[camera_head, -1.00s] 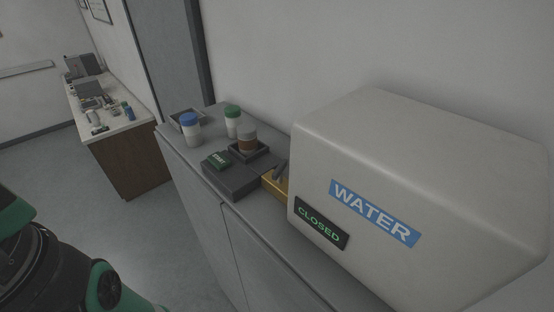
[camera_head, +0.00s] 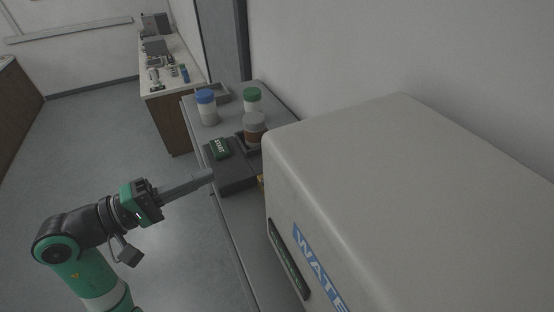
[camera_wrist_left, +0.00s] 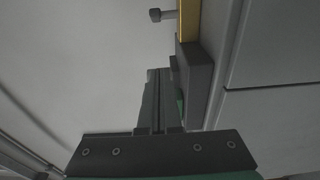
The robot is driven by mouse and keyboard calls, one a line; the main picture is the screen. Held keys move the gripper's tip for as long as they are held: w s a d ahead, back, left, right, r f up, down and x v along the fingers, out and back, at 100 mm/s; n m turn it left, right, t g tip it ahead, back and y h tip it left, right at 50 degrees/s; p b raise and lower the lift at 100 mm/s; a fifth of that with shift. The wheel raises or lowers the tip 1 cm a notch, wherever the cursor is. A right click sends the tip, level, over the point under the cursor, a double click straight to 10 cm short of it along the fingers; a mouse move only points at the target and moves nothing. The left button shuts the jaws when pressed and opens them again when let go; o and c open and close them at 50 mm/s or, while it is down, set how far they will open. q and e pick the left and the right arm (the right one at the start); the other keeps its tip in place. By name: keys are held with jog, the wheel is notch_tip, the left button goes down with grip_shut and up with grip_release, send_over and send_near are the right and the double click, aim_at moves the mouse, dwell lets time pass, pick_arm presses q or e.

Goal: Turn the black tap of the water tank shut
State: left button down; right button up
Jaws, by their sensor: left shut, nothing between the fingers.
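The water tank (camera_head: 390,170) is a big pale box on the right in the head view. Its blue label (camera_head: 318,268) reads "WATE", cut off by the frame. A dark sign (camera_head: 288,258) with green lettering is beside it, steeply foreshortened. I cannot make out a black tap on the tank. In the left wrist view a grey knob on a short stem (camera_wrist_left: 161,15) stands out from a yellow block (camera_wrist_left: 189,18); I cannot tell whether it is the tap. My left gripper (camera_head: 210,174) is shut and empty, in front of the dark press base (camera_head: 237,178); its fingers also show in the left wrist view (camera_wrist_left: 158,75).
The floor (camera_head: 110,130) on the left is clear. Another bench (camera_head: 172,125) stands farther back.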

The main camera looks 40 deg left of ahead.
aim_at(251, 172)
pick_arm(q)
jog(key=b+x, duration=0.1)
jog(key=b, duration=0.1)
jog(key=b+x, duration=0.1)
jog(key=b, duration=0.1)
jog(key=shift+w+d+f+b, duration=0.2)
jog(key=shift+w+b, duration=0.1)
jog(key=p+x, duration=0.1)
jog(key=x, duration=0.1)
jog(key=p+x, duration=0.1)
jog(key=x, duration=0.2)
jog(key=p+x, duration=0.1)
jog(key=x, duration=0.1)
jog(key=shift+w+d+r, duration=0.15)
jog(key=shift+w+r, duration=0.1)
jog(key=shift+r, duration=0.1)
jog(key=d+p, duration=0.1)
jog(key=d, duration=0.1)
jog(key=shift+s+d, duration=0.15)
jog(key=shift+d, duration=0.2)
jog(key=shift+d+p, duration=0.35)
jog(key=shift+d, duration=0.1)
jog(key=shift+f, duration=0.1)
